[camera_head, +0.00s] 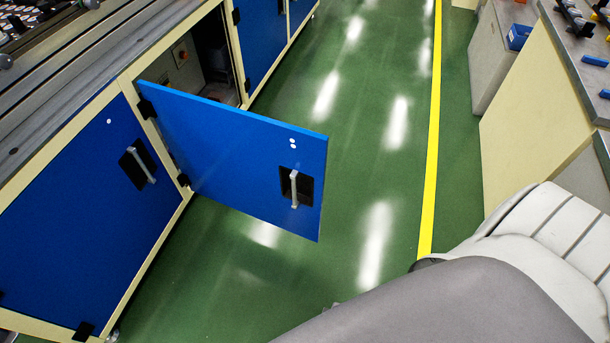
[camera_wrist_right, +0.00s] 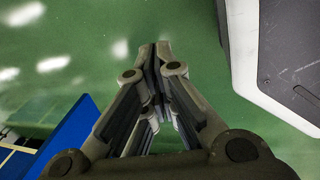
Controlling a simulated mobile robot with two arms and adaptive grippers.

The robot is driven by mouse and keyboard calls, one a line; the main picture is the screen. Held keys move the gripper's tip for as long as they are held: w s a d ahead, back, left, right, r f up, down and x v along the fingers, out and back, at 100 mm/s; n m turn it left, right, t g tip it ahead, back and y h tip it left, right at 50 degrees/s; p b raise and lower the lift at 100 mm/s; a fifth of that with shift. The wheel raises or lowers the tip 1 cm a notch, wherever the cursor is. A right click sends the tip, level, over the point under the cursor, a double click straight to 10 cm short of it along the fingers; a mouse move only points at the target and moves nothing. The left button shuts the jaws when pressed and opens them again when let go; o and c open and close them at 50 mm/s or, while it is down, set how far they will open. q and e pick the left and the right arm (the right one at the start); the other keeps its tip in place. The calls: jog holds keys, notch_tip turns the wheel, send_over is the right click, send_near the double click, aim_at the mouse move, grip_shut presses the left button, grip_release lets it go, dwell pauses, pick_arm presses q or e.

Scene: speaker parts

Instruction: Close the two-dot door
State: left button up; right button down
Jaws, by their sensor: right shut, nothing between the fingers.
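The two-dot door (camera_head: 240,150) is a blue panel with two white dots near its outer upper corner and a silver handle (camera_head: 294,188) in a black recess. It stands wide open, swung out from the cabinet over the green floor. Its hinges are on the left edge. My right gripper (camera_wrist_right: 152,50) is shut and empty above the floor in the right wrist view. A blue panel edge (camera_wrist_right: 70,140) shows at the lower left there, apart from the fingers; it looks like this door. Neither gripper shows in the head view.
The one-dot door (camera_head: 70,215) on the left is closed, as is another blue door (camera_head: 262,40) beyond the opening. The cabinet interior (camera_head: 190,60) shows behind the open door. A bench (camera_head: 530,110) stands at the right. Green floor with a yellow line (camera_head: 432,150) lies clear between.

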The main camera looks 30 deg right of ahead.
jog(key=w+r+n+t+h+b, duration=0.2)
jog(key=w+r+n+h+b, duration=0.15)
jog(key=w, duration=0.85)
jog(key=m+t+h+b, duration=0.4)
jog(key=t+h+b, duration=0.2)
jog(key=h+b, duration=0.35)
send_near(312, 157)
jog(key=x, duration=0.6)
jog(key=shift+w+d+r, duration=0.1)
jog(key=shift+d, duration=0.2)
jog(key=shift+w+d, duration=0.15)
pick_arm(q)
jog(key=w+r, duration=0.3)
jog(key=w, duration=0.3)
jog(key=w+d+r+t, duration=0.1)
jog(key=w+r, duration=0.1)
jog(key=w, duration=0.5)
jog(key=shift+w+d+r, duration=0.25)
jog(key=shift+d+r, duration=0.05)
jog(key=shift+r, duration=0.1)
pick_arm(e)
jog(key=shift+d, duration=0.1)
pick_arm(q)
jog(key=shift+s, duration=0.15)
